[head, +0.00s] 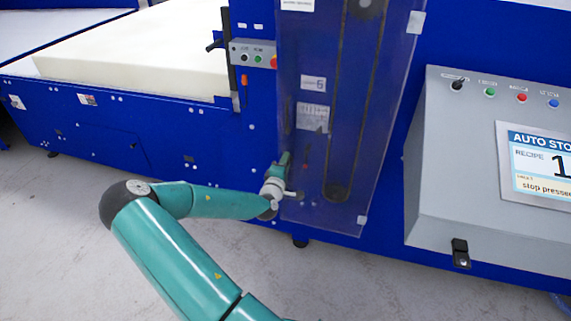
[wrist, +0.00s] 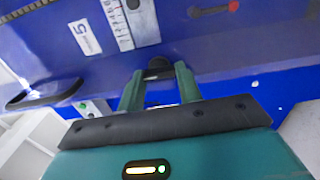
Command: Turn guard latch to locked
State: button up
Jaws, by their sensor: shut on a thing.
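The clear guard door (head: 345,110) on the blue machine is closed over a belt drive. My gripper (head: 284,163) is at the lower left edge of this door. In the wrist view, my gripper's two teal fingers (wrist: 160,86) reach to the blue machine face and are shut on a small dark part, which I take to be the guard latch (wrist: 158,64). The fingers hide part of it, so I cannot tell its exact angle. In the head view the latch is hidden behind my gripper.
A small red-tipped part (head: 306,166) sits just right of my gripper. A grey control console (head: 490,180) stands at the right, its screen reading "AUTO STO" and "stop pressed". A cream foam block (head: 140,52) lies on the machine bed at left. Open grey floor is in front.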

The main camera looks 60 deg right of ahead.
jog(key=o, duration=1)
jog(key=a, duration=0.4)
jog(key=s+a, duration=0.1)
jog(key=a, duration=0.4)
jog(key=s+a, duration=0.1)
jog(key=a, duration=0.3)
jog(key=shift+s+a, duration=0.1)
jog(key=shift+a, duration=0.2)
